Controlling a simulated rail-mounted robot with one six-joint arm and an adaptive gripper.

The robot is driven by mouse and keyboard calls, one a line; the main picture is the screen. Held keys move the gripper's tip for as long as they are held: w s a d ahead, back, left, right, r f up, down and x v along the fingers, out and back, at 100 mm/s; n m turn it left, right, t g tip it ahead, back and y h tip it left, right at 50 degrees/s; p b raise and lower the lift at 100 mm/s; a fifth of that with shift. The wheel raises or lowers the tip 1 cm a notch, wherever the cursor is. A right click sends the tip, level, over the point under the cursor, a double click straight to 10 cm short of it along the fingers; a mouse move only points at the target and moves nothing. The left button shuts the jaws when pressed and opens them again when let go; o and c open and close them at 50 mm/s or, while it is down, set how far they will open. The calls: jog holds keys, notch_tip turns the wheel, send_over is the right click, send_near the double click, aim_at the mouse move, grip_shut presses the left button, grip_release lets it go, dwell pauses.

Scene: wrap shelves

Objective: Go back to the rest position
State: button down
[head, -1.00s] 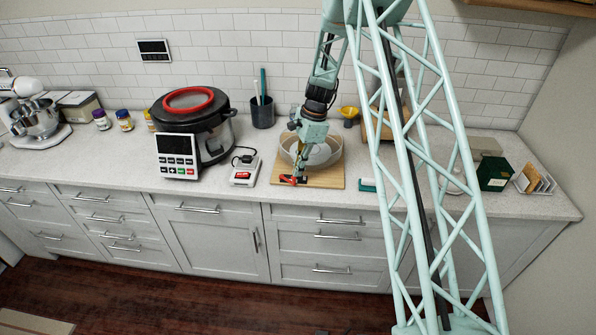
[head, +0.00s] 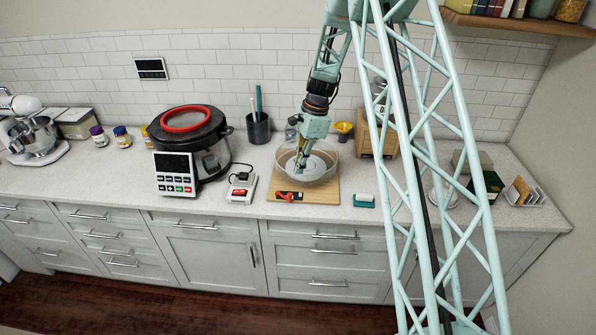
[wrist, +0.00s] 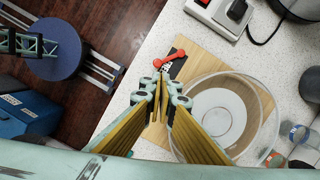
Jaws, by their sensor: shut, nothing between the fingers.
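My gripper (head: 300,166) is shut and empty. In the head view it points down over the clear glass bowl (head: 322,172), and I cannot tell how high above it. In the wrist view the closed fingers (wrist: 160,95) show beside the bowl (wrist: 258,112). The bowl stands on a wooden board (head: 328,197) and has a pale round thing inside. A red-and-black tool (head: 290,196) lies on the board's front left part, apart from the fingers; it also shows in the wrist view (wrist: 170,58).
A large cooker (head: 192,150) and a small red-and-white device (head: 241,188) stand left of the board. A teal-and-white item (head: 364,200) lies to the right. A dark utensil cup (head: 259,129) and yellow funnel (head: 344,128) stand behind. A shelf (head: 520,24) hangs at the upper right.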

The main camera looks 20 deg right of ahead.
jog(key=shift+r, duration=0.25)
dwell(0.5)
jog(key=s+a+r+n+t+h+b, duration=0.1)
jog(key=s+a+r+n+b, duration=0.35)
jog(key=s+r, duration=0.65)
jog(key=s+a+r+n+t+b, duration=0.1)
jog(key=s+a+r+n+b, duration=0.35)
jog(key=s+r, duration=0.7)
jog(key=s+a+f+n+t+h+b, duration=0.1)
jog(key=s+n+b, duration=0.8)
jog(key=s, duration=2.4)
jog(key=shift+a+f+t+h, duration=0.3)
jog(key=shift+a+f+t, duration=0.15)
jog(key=shift+a+t, duration=0.05)
jog(key=shift+d, duration=0.1)
